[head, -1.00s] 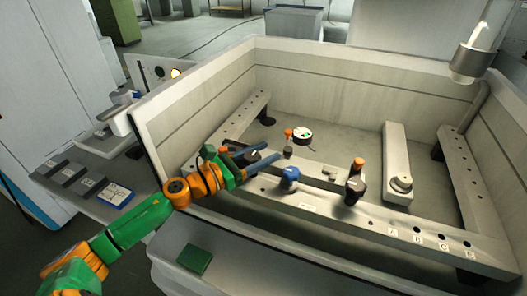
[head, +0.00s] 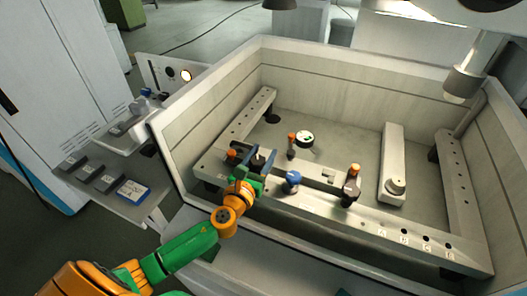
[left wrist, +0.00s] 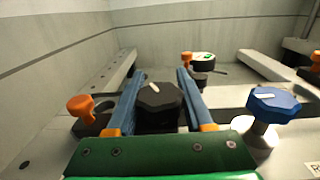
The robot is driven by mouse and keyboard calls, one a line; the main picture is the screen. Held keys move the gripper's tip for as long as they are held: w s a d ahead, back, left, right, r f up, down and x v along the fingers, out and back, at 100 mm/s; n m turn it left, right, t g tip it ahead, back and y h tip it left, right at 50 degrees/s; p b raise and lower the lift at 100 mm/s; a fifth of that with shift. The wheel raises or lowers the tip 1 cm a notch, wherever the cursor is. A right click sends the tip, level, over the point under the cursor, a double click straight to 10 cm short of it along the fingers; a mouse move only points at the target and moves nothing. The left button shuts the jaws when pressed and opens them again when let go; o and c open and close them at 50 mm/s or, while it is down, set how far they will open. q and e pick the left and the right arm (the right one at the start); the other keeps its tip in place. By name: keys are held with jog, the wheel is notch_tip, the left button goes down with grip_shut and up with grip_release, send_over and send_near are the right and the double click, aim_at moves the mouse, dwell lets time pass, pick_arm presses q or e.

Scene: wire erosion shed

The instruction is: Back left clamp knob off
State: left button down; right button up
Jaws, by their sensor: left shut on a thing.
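A black eight-sided clamp knob with a white mark (left wrist: 160,97) sits on the clamp at the left end of the front rail (head: 320,207). My left gripper (left wrist: 158,100) has one blue finger on each side of this knob and is shut on it. In the head view the left gripper (head: 258,160) hides part of the knob. An orange-topped post (left wrist: 80,106) stands just left of the fingers. A blue knob (left wrist: 274,105) stands to the right on the same rail, apart from the gripper. My right gripper is not in view.
A dark clamp with an orange top (head: 354,171) stands farther right on the rail. A round dial (head: 305,138) and an orange-topped post (head: 291,140) lie behind. A white nozzle (head: 465,80) hangs at the right.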

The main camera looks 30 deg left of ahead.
aim_at(255, 169)
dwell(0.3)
pick_arm(q)
jog(key=shift+c, duration=1.4)
grip_release()
jog(key=s, duration=0.4)
jog(key=s+b, duration=0.1)
jog(key=s, duration=0.2)
jog(key=shift+s+d, duration=0.1)
jog(key=shift+d, duration=0.25)
